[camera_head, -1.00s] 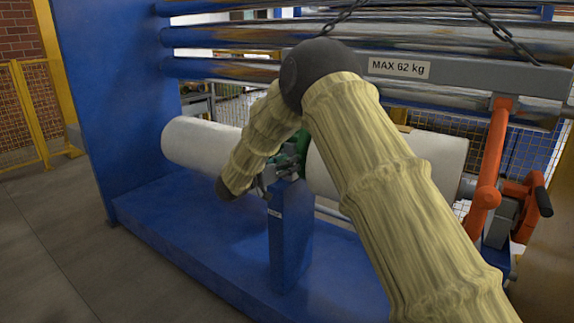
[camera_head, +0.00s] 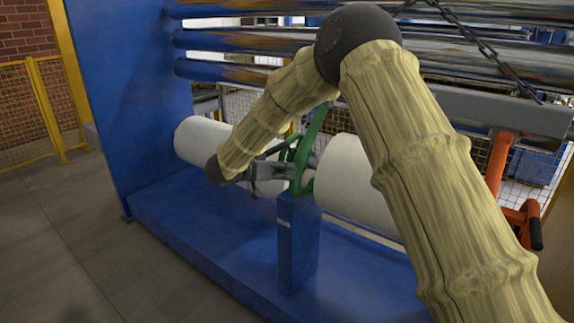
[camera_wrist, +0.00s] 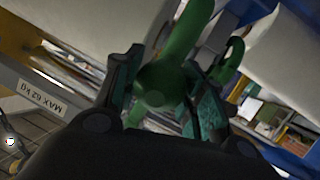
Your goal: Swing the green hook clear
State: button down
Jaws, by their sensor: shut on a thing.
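The green hook (camera_head: 313,135) stands between two white rolls, above a blue post. Its upper part runs up behind my arm, and its curved lower part shows beside the roll end. My gripper (camera_head: 283,172) reaches it from the left. In the wrist view the fingers of my gripper (camera_wrist: 165,92) are closed on a green rounded part of the green hook (camera_wrist: 172,70), with a finger on each side. The hook's curved end shows beyond the right finger. Much of its top is hidden by my arm in the head view.
A grey beam (camera_head: 490,112) hangs on a chain (camera_head: 480,45), with an orange hook (camera_head: 498,160) at its right. The white rolls (camera_head: 205,140) lie close on both sides of the blue post (camera_head: 297,240). Steel rollers (camera_head: 240,40) cross behind. Open floor lies at the left.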

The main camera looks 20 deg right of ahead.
jog(key=shift+g+y, duration=0.4)
jog(key=shift+y, duration=0.2)
jog(key=shift+s+a+r+p, duration=0.2)
jog(key=shift+a+r+p, duration=0.05)
jog(key=shift+r+p, duration=0.4)
jog(key=shift+s+a+r+p, duration=0.2)
jog(key=shift+a+r+p, duration=0.05)
jog(key=shift+r+p, duration=0.35)
jog(key=shift+s+a+r+p, duration=0.2)
jog(key=shift+a+r+p, duration=0.05)
jog(key=shift+r+p, duration=0.35)
jog(key=shift+w+r, duration=0.1)
jog(key=c, duration=1.1)
grip_release()
jog(key=shift+a, duration=0.1)
jog(key=shift+o, duration=1.4)
jog(key=shift+r, duration=0.1)
jog(key=shift+f, duration=0.2)
jog(key=v, duration=1.2)
jog(key=shift+r, duration=0.2)
